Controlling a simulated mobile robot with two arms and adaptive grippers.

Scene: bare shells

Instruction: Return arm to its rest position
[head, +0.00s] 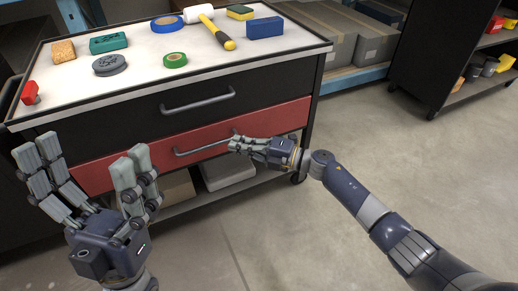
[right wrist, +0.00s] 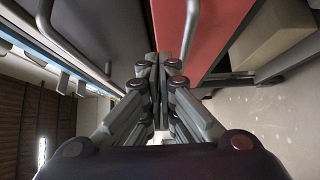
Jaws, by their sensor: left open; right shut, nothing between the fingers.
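My left gripper (head: 92,182) is open and empty at the lower left of the head view, its fingers pointing up in front of the cart. My right gripper (head: 236,145) is shut with nothing in it. In the head view it is in front of the red drawer (head: 105,173), near the right end of the drawer's handle (head: 200,147). The right wrist view shows its closed fingers (right wrist: 158,68) pointing at the cart, with the red drawer (right wrist: 222,30) and a handle beside them. I cannot tell whether the fingertips touch the drawer front.
The cart top (head: 130,75) holds a mallet (head: 212,25), tape rolls (head: 175,60), a blue block (head: 264,27) and other small items. Boxes (head: 228,171) sit on its lower shelf. The floor (head: 420,150) on the right is clear.

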